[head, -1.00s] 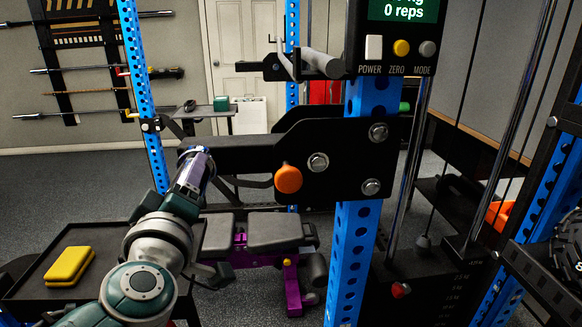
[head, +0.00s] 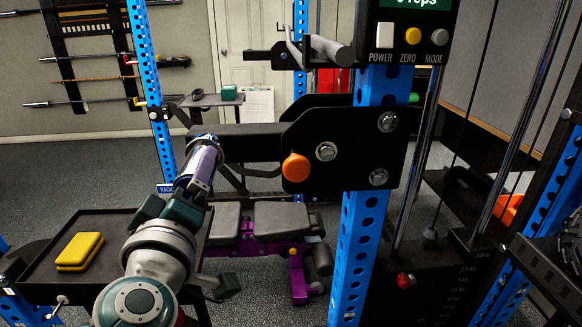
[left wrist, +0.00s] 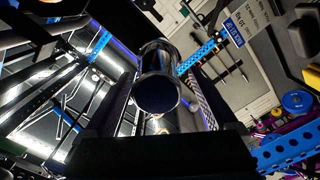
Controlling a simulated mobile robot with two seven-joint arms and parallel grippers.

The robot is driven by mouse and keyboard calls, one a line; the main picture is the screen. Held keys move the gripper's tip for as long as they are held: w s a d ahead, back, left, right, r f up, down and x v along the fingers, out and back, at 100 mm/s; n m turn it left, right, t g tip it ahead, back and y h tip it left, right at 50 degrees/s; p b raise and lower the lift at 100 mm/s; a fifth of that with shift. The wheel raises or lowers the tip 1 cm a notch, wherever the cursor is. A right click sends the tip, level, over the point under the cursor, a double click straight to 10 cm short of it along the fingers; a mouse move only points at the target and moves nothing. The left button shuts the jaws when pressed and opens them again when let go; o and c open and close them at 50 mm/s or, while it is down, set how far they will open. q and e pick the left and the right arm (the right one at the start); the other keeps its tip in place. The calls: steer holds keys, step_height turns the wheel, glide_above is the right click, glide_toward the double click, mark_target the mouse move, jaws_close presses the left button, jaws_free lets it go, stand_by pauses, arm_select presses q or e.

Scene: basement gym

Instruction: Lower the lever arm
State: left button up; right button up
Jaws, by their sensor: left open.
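The black lever arm (head: 250,143) runs left, about level, from a black bracket plate (head: 350,165) on the blue upright. The bracket carries an orange knob (head: 296,167) and silver bolts. A shiny chrome handle (head: 204,162) sticks out toward me near the lever arm's left end. My left gripper (head: 188,188) is at this handle, its arm reaching up from below. In the left wrist view the chrome handle (left wrist: 160,92) points end-on at the camera, between my open fingers. Whether the fingers touch it I cannot tell. My right gripper is not in view.
A black tray table (head: 35,275) with a yellow case (head: 80,251) stands at left. A purple-framed bench (head: 280,220) is below the lever arm. The blue upright (head: 353,260) and a weight stack (head: 430,285) stand right. Floor at far left is clear.

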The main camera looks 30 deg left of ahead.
arm_select(q)
steer(key=v, duration=0.7)
